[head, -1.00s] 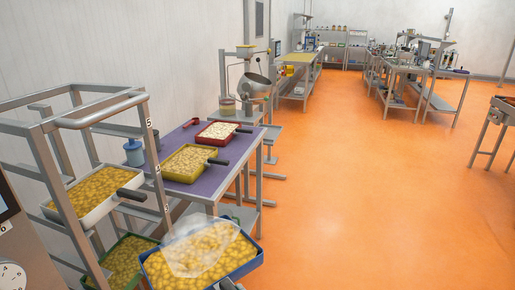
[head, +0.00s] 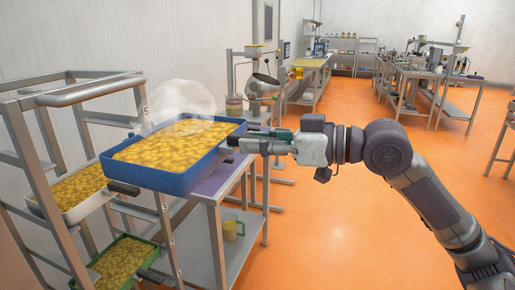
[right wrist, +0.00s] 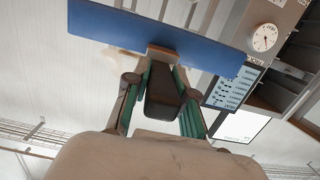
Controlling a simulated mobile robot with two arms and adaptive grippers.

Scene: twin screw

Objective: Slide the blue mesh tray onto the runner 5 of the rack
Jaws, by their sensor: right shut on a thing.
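The blue mesh tray (head: 180,180), full of yellow pieces, is raised and roughly level at the front of the rack (head: 90,98), just below its top bars. Its left end overlaps the rack's opening in the head view; I cannot tell whether it touches a runner. My right gripper (head: 243,141) is shut on the tray's handle at the right end. In the right wrist view the dark handle (right wrist: 163,92) sits between the fingers, with the blue tray wall (right wrist: 150,35) beyond. My left gripper is out of view.
A white tray (head: 68,209) and a green tray (head: 139,248) sit lower in the rack. A translucent dome-like shape (head: 180,98) shows over the blue tray's far side.

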